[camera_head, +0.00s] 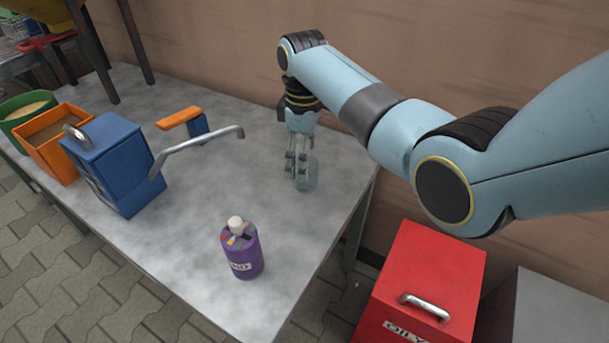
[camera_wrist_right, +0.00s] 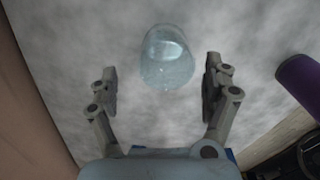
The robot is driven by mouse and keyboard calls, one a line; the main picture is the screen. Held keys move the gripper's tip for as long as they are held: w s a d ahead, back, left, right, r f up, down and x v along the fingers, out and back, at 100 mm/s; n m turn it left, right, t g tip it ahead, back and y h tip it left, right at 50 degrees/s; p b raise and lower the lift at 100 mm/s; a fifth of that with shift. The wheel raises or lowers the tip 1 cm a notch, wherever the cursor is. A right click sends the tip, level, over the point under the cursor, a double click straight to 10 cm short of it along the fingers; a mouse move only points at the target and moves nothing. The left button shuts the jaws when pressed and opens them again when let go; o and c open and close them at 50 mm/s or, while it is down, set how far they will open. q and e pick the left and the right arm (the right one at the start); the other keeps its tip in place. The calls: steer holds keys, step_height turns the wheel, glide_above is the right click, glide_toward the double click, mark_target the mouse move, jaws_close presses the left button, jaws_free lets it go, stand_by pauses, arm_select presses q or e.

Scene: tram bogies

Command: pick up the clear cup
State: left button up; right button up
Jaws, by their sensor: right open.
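The clear cup (camera_head: 311,177) is a see-through, slightly bluish cup on the grey table, partly behind my right gripper in the head view. In the right wrist view the cup (camera_wrist_right: 167,57) shows ahead of the jaws and roughly midway between them. My right gripper (camera_head: 299,176) points down at the table close by the cup. Its fingers (camera_wrist_right: 161,78) are spread apart with nothing held between them. Whether a finger touches the cup cannot be told. My left gripper is not in view.
A purple bottle (camera_head: 242,252) stands near the table's front; it also shows in the wrist view (camera_wrist_right: 302,84). A blue box (camera_head: 112,165) with a metal lever, an orange-handled item (camera_head: 180,117) and orange (camera_head: 50,139) and green containers (camera_head: 22,112) stand left. A red bin (camera_head: 428,275) stands beyond the table's right edge.

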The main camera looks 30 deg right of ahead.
steer(key=f, duration=0.2)
steer(key=s+f+b, duration=0.1)
steer(key=f, duration=0.1)
steer(key=shift+f, duration=0.4)
steer(key=shift+r, duration=0.1)
steer(key=c, duration=0.4)
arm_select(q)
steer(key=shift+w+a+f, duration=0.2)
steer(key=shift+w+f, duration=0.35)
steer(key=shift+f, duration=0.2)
arm_select(e)
steer(key=c, duration=0.8)
steer(key=shift+o, duration=0.2)
steer(key=shift+r, duration=0.1)
